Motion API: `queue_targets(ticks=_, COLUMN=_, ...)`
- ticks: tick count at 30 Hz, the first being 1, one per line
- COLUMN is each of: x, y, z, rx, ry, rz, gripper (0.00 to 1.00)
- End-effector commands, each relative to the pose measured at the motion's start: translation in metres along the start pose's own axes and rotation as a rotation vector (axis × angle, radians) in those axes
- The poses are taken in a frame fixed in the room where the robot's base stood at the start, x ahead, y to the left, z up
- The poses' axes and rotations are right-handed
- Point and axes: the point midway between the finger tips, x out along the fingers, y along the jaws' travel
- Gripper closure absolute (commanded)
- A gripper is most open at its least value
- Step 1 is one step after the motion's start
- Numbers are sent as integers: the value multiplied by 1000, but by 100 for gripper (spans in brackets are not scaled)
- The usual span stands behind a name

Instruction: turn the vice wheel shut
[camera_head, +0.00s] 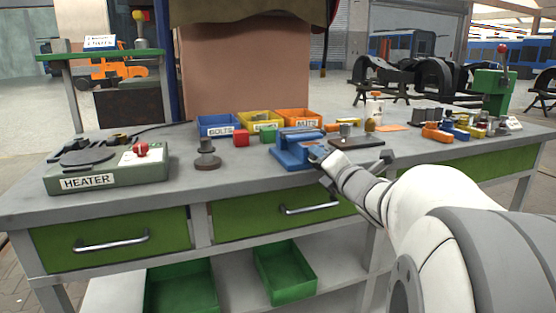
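A blue vice (293,153) sits on the grey workbench near its front edge, right of the middle of the bench. My white arm comes in from the lower right. My gripper (322,159) is at the right end of the vice, touching it or very close to it. The vice wheel cannot be made out; my gripper and wrist cover that end of the vice. The fingers are too small and dark to tell whether they are open or shut, or whether they hold anything.
A heater (110,165) stands on the left of the bench (232,185). Blue, yellow and orange bins (298,116) stand behind the vice. Several small parts crowd the right side.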

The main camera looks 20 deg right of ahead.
Motion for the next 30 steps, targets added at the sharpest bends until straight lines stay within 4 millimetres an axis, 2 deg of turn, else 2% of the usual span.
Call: queue_targets(ticks=30, x=0, y=2, z=1, rx=968, ry=0, rz=-2, gripper=75)
